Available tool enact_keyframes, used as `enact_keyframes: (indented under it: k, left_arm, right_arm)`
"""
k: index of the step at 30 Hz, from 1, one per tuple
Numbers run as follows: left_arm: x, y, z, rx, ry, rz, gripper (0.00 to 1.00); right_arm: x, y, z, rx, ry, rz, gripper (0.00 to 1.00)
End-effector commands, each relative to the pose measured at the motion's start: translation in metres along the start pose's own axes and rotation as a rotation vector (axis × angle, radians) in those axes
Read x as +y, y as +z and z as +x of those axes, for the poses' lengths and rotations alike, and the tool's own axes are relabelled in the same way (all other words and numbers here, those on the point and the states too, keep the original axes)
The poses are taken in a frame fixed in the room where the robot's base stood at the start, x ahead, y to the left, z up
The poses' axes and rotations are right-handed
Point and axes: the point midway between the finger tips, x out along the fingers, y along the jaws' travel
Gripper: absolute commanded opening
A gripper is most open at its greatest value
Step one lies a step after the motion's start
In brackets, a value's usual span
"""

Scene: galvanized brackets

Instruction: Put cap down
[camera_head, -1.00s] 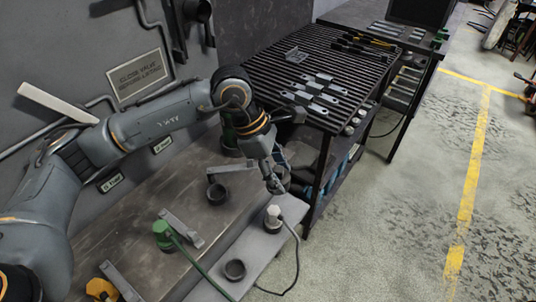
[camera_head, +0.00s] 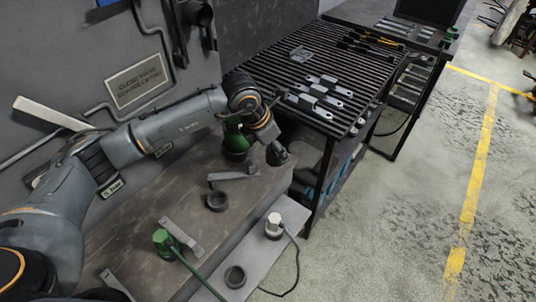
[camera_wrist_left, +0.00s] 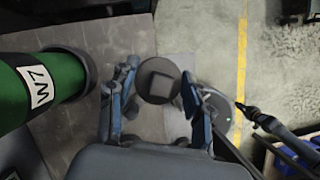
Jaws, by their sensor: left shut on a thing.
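My left gripper (camera_head: 277,152) is over the far right end of the brown bench, to the right of an upright green cylinder (camera_head: 236,142). The cap is held in the air above the bench surface. The green cylinder also shows in the left wrist view (camera_wrist_left: 45,88), with a white W7 label, to the left of the fingers and apart from them. In the head view the cap is hard to tell from the dark gripper. My right gripper is not in view.
A dark ring (camera_head: 217,201) and a grey bracket (camera_head: 233,176) are on the bench. A pale board (camera_head: 255,253) in front carries a white-topped fitting (camera_head: 273,226) with a cable and another dark ring (camera_head: 235,277). A slatted table (camera_head: 268,70) with brackets stands behind right.

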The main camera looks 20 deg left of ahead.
Motion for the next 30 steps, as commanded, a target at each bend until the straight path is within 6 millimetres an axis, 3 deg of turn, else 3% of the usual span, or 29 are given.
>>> enact_keyframes:
  k: [6, 13, 20, 30]
  left_arm:
    - [0.028, -0.015, 0.035, 0.004, -0.003, 0.000, 0.19]
    - [0.042, -0.022, 0.050, 0.005, -0.003, 0.001, 0.19]
    - [0.041, -0.032, 0.076, 0.003, -0.004, 0.002, 0.19]
    - [0.041, -0.035, 0.081, 0.002, -0.003, 0.003, 0.19]
  right_arm:
    - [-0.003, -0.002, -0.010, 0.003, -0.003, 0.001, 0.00]
    - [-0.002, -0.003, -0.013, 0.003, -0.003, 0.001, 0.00]
    - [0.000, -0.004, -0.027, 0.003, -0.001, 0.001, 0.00]
    - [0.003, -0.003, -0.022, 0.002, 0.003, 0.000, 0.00]
